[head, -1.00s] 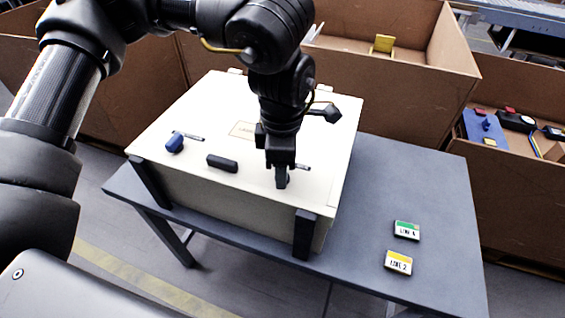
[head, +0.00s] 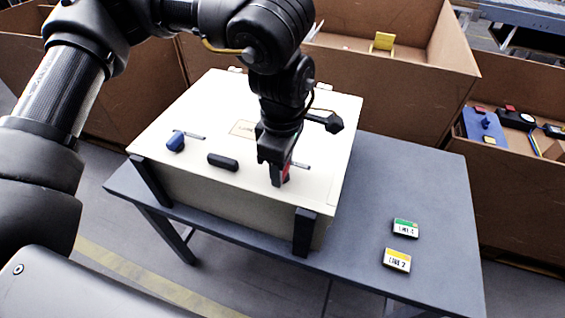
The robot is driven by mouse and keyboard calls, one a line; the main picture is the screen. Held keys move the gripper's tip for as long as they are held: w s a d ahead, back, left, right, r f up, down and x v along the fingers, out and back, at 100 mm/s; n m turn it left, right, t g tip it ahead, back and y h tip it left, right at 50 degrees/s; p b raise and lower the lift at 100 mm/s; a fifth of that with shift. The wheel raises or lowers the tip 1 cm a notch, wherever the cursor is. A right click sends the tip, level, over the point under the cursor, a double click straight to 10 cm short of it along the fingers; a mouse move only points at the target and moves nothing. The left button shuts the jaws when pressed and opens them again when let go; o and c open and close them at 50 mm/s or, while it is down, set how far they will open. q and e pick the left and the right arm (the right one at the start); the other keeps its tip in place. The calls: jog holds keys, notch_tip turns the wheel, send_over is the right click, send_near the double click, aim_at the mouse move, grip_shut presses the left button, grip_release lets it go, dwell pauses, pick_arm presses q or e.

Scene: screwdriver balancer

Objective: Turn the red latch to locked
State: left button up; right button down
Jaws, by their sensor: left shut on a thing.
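The red latch (head: 286,171) is on the top of the cream box (head: 208,122), toward its front right. Only a narrow strip of red shows; the rest is hidden by my left gripper. My left gripper (head: 279,180) points down at the box top, shut on the red latch. A dark mark, perhaps a printed line, shows just right of the latch. The blue latch (head: 176,144) is on the left of the box top, with a similar dark mark (head: 191,135) beside it. My right gripper is not in view.
A black handle (head: 223,161) lies between the two latches. The box stands on a grey table (head: 400,185) with black corner brackets (head: 305,232). Green (head: 405,228) and yellow (head: 397,260) labelled blocks lie at the right. Cardboard bins (head: 400,95) stand behind.

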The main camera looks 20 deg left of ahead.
pick_arm(q)
jog(key=o, duration=1)
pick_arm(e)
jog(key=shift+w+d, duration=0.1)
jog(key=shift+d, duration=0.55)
pick_arm(q)
jog(key=shift+r, duration=0.1)
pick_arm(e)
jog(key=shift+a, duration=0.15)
pick_arm(q)
jog(key=shift+r, duration=5.35)
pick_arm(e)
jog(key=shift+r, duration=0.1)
pick_arm(q)
jog(key=shift+r, duration=0.1)
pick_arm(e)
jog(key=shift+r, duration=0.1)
